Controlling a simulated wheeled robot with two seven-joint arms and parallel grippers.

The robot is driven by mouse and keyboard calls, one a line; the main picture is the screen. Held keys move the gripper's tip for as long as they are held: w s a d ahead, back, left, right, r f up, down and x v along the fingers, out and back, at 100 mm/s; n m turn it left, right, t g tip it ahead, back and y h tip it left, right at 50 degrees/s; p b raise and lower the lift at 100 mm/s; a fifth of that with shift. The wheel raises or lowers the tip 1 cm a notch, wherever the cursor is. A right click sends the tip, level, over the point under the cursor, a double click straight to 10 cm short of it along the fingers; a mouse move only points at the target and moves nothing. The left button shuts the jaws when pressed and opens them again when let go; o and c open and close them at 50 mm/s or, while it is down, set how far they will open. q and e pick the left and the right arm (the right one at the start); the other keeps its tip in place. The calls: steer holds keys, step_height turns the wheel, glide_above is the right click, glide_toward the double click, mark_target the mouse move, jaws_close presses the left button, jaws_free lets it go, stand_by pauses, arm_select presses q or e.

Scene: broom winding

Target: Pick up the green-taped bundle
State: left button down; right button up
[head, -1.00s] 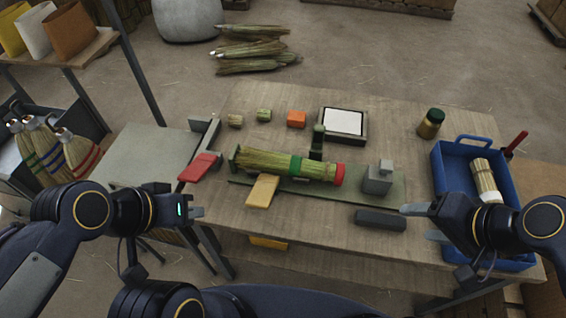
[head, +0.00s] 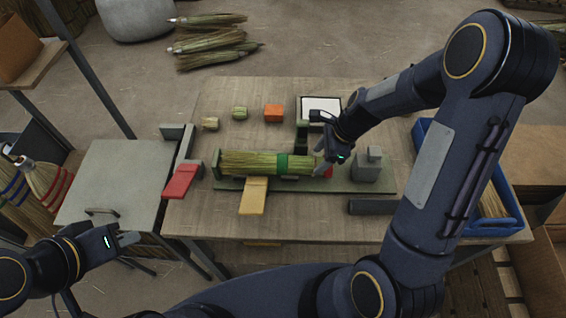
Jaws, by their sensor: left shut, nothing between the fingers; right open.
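The green-taped bundle (head: 250,164) of straw lies lengthwise on a green fixture board (head: 365,186) on the table, with a green tape band (head: 283,164) right of its middle. Its right end shows a little red. My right gripper (head: 320,160) is open at that right end and partly covers it; I cannot tell whether it touches the bundle. My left gripper (head: 132,238) is shut and empty, away from the bundle at the lower left, in front of the grey side table.
A yellow block (head: 253,196) and a red block (head: 181,180) lie at the fixture's near and left sides. A grey block (head: 367,169) stands to its right, with a dark bar (head: 375,207) in front. The blue tray (head: 512,205) is partly hidden by my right arm.

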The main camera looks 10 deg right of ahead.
mark_target(317, 161)
steer(key=x, duration=0.4)
steer(key=shift+w+f, duration=0.1)
steer(key=shift+f, duration=0.05)
steer(key=shift+c, duration=0.3)
steer(key=c, duration=0.7)
